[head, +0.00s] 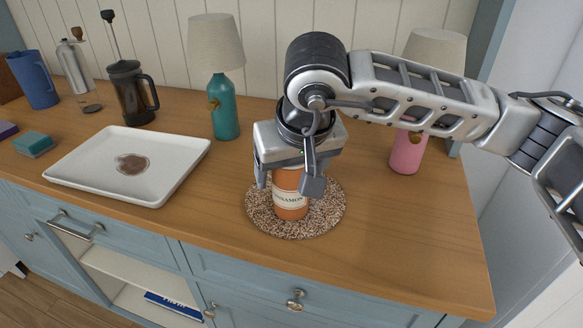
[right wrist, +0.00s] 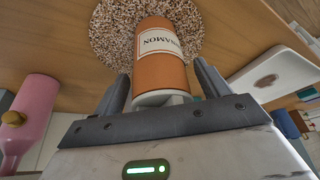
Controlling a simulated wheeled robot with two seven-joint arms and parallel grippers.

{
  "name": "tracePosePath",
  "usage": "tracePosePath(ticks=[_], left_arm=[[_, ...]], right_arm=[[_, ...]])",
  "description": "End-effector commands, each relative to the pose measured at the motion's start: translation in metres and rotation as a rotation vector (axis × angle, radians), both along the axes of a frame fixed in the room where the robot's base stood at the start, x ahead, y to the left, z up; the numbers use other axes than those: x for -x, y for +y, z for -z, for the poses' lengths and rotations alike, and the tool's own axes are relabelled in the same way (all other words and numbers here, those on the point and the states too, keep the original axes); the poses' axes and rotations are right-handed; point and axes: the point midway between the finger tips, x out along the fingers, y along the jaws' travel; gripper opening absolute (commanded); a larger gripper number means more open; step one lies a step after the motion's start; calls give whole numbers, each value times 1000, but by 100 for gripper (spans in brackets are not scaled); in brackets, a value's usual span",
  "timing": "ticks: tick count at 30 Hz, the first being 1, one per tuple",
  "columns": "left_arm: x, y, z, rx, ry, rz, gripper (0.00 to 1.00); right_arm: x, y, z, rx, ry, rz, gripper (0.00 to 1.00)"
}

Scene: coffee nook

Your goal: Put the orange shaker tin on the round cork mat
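The orange shaker tin (head: 291,197) has a cream label with part of the word "CINNAMON". It stands upright on the round speckled cork mat (head: 327,212), near its middle. My right gripper (head: 287,183) is above the tin, with its fingers down on either side of the top. The right wrist view shows the tin (right wrist: 161,67) between the fingers, with a narrow gap on each side, and the mat (right wrist: 112,35) beyond it. The right gripper is open. The gripper partly hides the tin's top in the head view. My left gripper is not in view.
A white tray (head: 183,150) with a brown stain lies to the left. A teal lamp (head: 224,108) and a pink lamp (head: 406,155) stand behind the mat. A French press (head: 130,95), blue pitcher (head: 35,80) and sponge (head: 34,144) are farther left. The right front counter is clear.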

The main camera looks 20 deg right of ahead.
Motion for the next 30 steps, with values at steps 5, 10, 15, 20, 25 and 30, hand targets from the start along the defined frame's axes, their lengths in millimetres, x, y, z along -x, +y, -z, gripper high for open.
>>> tracePosePath(ticks=[5, 10, 15, 20, 25, 30], left_arm=[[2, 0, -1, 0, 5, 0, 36], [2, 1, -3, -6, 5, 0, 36], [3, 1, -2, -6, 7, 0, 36], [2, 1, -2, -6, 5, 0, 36], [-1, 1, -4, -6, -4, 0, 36], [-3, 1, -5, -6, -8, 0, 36]], right_arm=[[0, 0, -1, 0, 0, 0, 75], [4, 0, -15, -2, -3, -1, 75], [17, 0, -49, -1, -6, -1, 75], [31, -1, -81, -1, -5, -1, 75], [41, -1, -104, -1, -2, 0, 75], [46, -2, -114, -1, 0, -1, 75]])
